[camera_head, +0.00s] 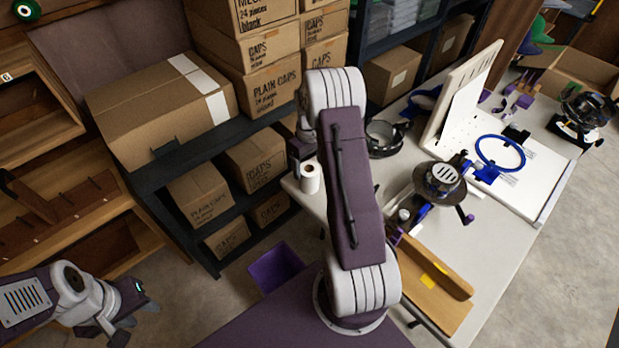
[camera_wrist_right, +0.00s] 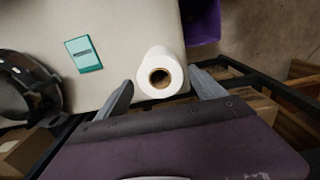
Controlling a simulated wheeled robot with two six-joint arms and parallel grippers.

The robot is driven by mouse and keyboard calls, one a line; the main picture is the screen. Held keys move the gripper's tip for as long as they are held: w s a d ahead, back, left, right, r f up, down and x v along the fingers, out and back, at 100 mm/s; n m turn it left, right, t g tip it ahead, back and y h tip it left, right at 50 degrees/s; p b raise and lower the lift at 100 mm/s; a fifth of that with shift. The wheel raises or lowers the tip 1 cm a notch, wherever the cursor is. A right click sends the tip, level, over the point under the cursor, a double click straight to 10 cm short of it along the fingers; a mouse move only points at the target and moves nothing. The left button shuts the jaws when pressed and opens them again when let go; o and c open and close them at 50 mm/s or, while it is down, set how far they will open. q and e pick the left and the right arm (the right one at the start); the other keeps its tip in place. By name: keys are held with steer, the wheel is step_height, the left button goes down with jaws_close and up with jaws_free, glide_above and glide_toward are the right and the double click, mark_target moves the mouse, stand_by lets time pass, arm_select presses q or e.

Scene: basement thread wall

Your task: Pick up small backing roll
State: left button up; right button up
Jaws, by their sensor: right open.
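The small backing roll (camera_head: 310,178) is white with a brown core and stands on the left edge of the pale table (camera_head: 305,203). In the right wrist view the roll (camera_wrist_right: 160,73) shows its open core end. My right gripper (camera_wrist_right: 160,92) is open, with one finger on each side of the roll's near end; I cannot tell whether they touch it. In the head view my right arm mostly hides this gripper. My left gripper (camera_head: 135,300) is at the lower left, away from the table; its jaw state is unclear.
A purple bin (camera_head: 275,267) stands on the floor beside the table. A dark shelf (camera_head: 160,170) with cardboard boxes is just left of the roll. A teal card (camera_wrist_right: 84,55) and a dark round item (camera_wrist_right: 28,85) are near the roll on the table.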

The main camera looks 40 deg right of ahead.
step_height(320, 180, down, 5)
steer(key=shift+s+f, duration=0.1)
steer(key=shift+s, duration=0.05)
steer(key=c, duration=1.6)
steer(key=shift+o, duration=0.2)
step_height(320, 180, up, 4)
steer(key=shift+r, duration=0.1)
steer(key=s+a+r, duration=0.1)
steer(key=s+r, duration=0.6)
steer(key=s, duration=0.4)
steer(key=shift+s+a, duration=0.3)
